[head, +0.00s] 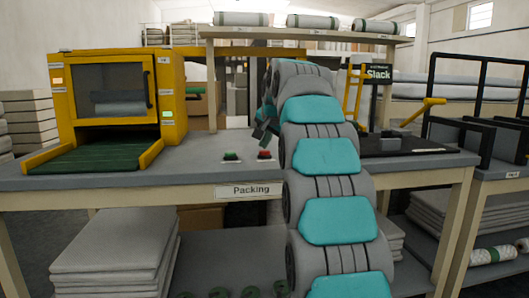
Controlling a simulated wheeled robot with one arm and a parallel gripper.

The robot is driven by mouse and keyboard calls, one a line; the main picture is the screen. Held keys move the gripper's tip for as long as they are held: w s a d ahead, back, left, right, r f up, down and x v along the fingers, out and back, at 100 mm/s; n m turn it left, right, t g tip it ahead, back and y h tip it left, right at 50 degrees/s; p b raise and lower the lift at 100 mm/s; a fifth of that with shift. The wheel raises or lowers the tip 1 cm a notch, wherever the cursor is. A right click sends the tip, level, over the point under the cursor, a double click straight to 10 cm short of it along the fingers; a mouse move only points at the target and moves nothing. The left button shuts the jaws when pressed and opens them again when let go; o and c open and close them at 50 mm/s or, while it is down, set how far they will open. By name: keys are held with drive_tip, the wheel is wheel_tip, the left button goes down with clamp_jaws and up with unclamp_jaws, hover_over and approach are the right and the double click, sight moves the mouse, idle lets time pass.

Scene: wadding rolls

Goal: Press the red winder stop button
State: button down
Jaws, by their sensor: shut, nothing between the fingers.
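The red winder stop button (265,153) sits on a small dark base on the grey table, near its front edge. A green button (231,155) on a similar base is just to its left. My gripper (261,131) shows partly behind my arm, above the red button and apart from it in the picture. It is shut and empty, tilted downward. My arm hides part of the gripper and the table to the right of the buttons. The exact height of the fingertips above the button is hard to tell.
A yellow machine (118,95) with a windowed door and a green outfeed belt (95,158) stands on the left. A yellow-handled device (380,110) and black frame are on the right. A shelf (300,34) with wadding rolls (312,22) spans above. The table (205,170) is bare left of the buttons.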

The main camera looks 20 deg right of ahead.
sight(265, 152)
drive_tip(key=shift+f, duration=0.4)
idle(0.3)
drive_tip(key=shift+r, duration=0.1)
drive_tip(key=shift+r+p, duration=0.7)
drive_tip(key=shift+r, duration=0.1)
wheel_tip(265, 152, up, 5)
drive_tip(key=p, duration=0.4)
drive_tip(key=shift+r, duration=0.1)
idle(0.8)
